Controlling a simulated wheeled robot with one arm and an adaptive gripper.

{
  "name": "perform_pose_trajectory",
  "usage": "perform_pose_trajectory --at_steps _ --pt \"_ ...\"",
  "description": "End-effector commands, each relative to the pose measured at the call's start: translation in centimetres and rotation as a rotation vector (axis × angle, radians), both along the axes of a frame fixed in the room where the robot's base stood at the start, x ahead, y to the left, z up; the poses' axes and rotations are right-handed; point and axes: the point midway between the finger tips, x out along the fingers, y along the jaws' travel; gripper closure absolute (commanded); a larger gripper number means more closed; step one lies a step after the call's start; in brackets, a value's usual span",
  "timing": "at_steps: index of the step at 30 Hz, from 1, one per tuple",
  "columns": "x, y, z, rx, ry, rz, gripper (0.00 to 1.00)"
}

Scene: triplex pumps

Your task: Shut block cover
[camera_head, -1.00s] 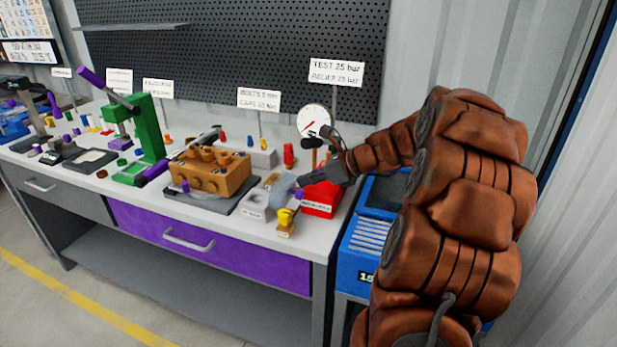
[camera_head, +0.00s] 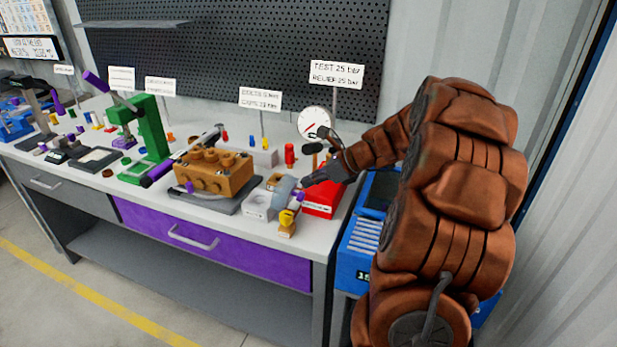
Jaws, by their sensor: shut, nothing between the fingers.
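A small white block (camera_head: 258,206) with a round recess in its top sits near the front right of the bench. A pale grey rounded piece, which looks like its cover (camera_head: 284,192), stands raised at the block's right side, so the recess is uncovered. My gripper (camera_head: 306,182) is shut and empty, just right of the raised cover and over the red box's left side. I cannot tell whether the fingertips touch the cover. The cover's hinge side is too small to make out.
A red box (camera_head: 321,204) stands right of the cover. A yellow-topped piece (camera_head: 287,222) stands in front. A brown pump block (camera_head: 212,171) on a dark tray is to the left. A gauge (camera_head: 313,122) and a sign (camera_head: 336,76) rise behind.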

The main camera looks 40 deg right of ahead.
Motion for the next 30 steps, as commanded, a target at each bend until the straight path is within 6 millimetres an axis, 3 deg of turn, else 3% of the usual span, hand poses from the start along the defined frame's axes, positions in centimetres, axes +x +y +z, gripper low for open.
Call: perform_pose_trajectory --at_steps 5,18,30 --pt "-1.5 -1.0 0.1 0.003 -0.002 0.010 1.00" --pt "-7.1 -4.9 4.9 -0.003 -0.003 -0.003 1.00" --pt "-8.2 -5.3 5.9 0.003 0.000 0.005 1.00"
